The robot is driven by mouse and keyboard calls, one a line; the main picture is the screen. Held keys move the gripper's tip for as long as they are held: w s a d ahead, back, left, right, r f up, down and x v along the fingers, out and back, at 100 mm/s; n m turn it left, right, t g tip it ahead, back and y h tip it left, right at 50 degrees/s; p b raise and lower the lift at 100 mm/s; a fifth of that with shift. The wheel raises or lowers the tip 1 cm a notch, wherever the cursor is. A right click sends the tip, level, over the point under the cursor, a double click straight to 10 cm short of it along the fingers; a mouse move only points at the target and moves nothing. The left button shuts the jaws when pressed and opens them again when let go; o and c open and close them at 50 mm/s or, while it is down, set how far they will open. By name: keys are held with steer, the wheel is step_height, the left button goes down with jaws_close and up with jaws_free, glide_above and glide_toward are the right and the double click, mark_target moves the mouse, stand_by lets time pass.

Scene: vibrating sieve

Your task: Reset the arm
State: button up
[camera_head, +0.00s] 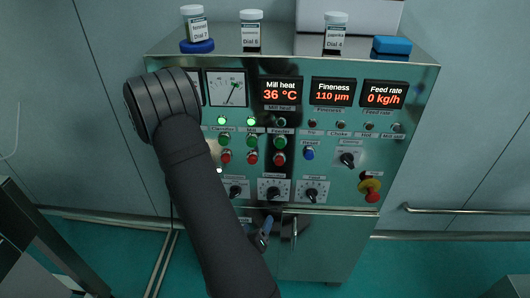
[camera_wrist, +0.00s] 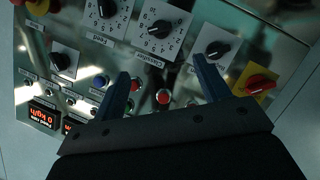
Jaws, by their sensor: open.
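My arm (camera_head: 205,205) rises in front of the left part of the control panel (camera_head: 340,195) and hides some of it. My gripper (camera_wrist: 161,70) is open in the wrist view, its two dark blue fingers apart with nothing held between them. A red button (camera_wrist: 163,97) shows behind the gap, and the classifier dial (camera_wrist: 160,28) lies just past the fingertips. In the head view the gripper is mostly hidden by my arm. A small blue and dark part (camera_head: 265,232) shows at the arm's right; I cannot tell if it is a finger.
Three labelled jars (camera_head: 196,24) (camera_head: 251,32) (camera_head: 335,34) and a blue block (camera_head: 391,45) stand on the cabinet top. The red emergency stop (camera_head: 371,196) sits at the panel's lower right. A handrail (camera_head: 450,211) runs at the right.

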mark_target(272, 197)
steer(key=x, duration=1.7)
steer(key=shift+f, duration=0.1)
steer(key=shift+w+f, duration=0.1)
steer(key=shift+w, duration=0.15)
steer(key=v, duration=1.7)
steer(key=shift+s+a+n, duration=0.25)
steer(key=shift+n, duration=0.05)
stand_by(2.0)
stand_by(2.0)
